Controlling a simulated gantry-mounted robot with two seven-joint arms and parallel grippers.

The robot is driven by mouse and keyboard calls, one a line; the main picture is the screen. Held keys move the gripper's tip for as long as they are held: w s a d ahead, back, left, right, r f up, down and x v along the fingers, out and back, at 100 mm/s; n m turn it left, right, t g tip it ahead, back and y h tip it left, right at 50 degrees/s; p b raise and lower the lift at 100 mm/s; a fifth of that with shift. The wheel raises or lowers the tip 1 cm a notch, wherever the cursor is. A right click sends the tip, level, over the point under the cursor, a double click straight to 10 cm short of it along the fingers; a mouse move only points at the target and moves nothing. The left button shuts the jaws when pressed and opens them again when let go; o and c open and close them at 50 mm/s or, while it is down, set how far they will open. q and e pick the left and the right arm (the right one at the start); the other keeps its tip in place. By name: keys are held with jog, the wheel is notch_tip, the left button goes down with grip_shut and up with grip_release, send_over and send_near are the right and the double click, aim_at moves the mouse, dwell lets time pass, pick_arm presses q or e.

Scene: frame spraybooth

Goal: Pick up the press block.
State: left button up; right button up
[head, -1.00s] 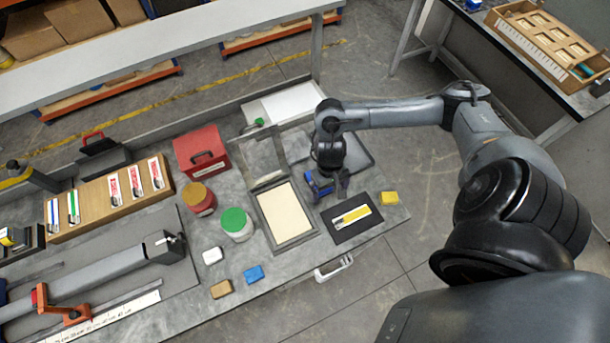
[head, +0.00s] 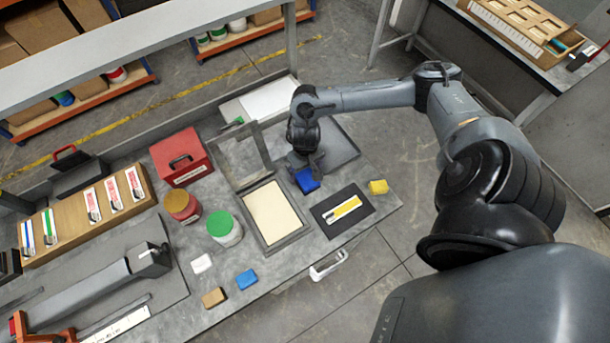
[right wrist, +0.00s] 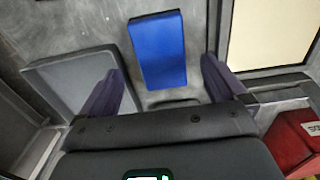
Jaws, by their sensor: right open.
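A blue rectangular block (head: 307,181), apparently the press block, sits on the grey bench beside the open frame. It also shows in the right wrist view (right wrist: 158,50), straight ahead of the fingers. My right gripper (head: 304,163) is just behind the block in the head view, partly covering its far end. In the right wrist view the two fingers (right wrist: 160,88) are apart, one toward each side of the block's near end. The gap is empty, and I cannot tell whether a finger touches the block. My left gripper is not in view.
A hinged frame with a cream panel (head: 272,213) lies left of the block. Jars, a red box (head: 181,156) and small blocks stand farther left.

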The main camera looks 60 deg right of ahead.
aim_at(305, 176)
jog(key=shift+a+f+b, duration=0.1)
jog(key=shift+f+b, duration=0.25)
jog(key=shift+f, duration=2.05)
jog(key=c, duration=1.2)
